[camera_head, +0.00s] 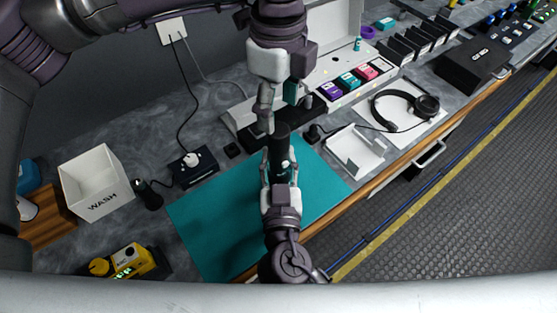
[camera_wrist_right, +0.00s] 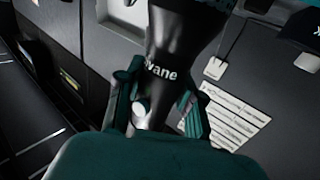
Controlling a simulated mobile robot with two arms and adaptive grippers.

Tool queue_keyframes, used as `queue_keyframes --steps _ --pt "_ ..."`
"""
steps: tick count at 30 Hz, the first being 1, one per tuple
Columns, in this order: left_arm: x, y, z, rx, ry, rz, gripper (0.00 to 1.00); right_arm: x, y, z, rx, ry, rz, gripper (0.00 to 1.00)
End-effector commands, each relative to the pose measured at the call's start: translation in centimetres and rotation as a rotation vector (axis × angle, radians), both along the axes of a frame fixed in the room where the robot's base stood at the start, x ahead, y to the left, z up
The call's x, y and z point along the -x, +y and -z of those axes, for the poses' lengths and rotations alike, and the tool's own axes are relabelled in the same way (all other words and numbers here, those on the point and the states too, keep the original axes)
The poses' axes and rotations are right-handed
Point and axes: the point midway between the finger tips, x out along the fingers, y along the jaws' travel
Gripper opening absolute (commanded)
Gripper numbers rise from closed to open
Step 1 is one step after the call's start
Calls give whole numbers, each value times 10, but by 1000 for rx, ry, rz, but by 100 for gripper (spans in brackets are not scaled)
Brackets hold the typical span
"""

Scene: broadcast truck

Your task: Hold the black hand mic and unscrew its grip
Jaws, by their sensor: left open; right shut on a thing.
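The black hand mic (camera_head: 281,139) stands roughly upright over the teal mat (camera_head: 222,222) in the head view. In the right wrist view its black body (camera_wrist_right: 178,40) with white lettering fills the middle. My right gripper (camera_head: 279,168) is shut on the mic, with its teal finger pads on either side of the body in the wrist view (camera_wrist_right: 155,108). My left gripper (camera_head: 284,104) comes down from above with its fingers open, close to the mic's upper end. I cannot tell whether the left fingers touch it. The mic's lower part is hidden by my right gripper.
A white WASH box (camera_head: 93,183) and a yellow device (camera_head: 126,262) stand left of the mat. A black box with a cable (camera_head: 193,169) is behind it. A white tray (camera_head: 354,152) and headphones (camera_head: 405,106) lie to the right. The mat's left part is clear.

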Motion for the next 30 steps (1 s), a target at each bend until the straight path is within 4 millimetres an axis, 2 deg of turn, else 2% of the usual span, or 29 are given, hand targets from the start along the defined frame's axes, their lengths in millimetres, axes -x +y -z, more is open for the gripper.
queue_keyframes --steps 4,8,18,24,30 --pt "0 0 0 0 0 120 61 0 0 0 0 0 0 0" --pt "0 0 0 0 0 373 61 0 0 0 0 0 0 0" --pt "0 0 0 1 0 1250 61 0 0 0 0 0 0 0" --pt "0 0 0 1 0 1679 61 0 0 0 0 0 0 0" --pt "0 0 0 2 0 1908 61 0 0 0 0 0 0 0"
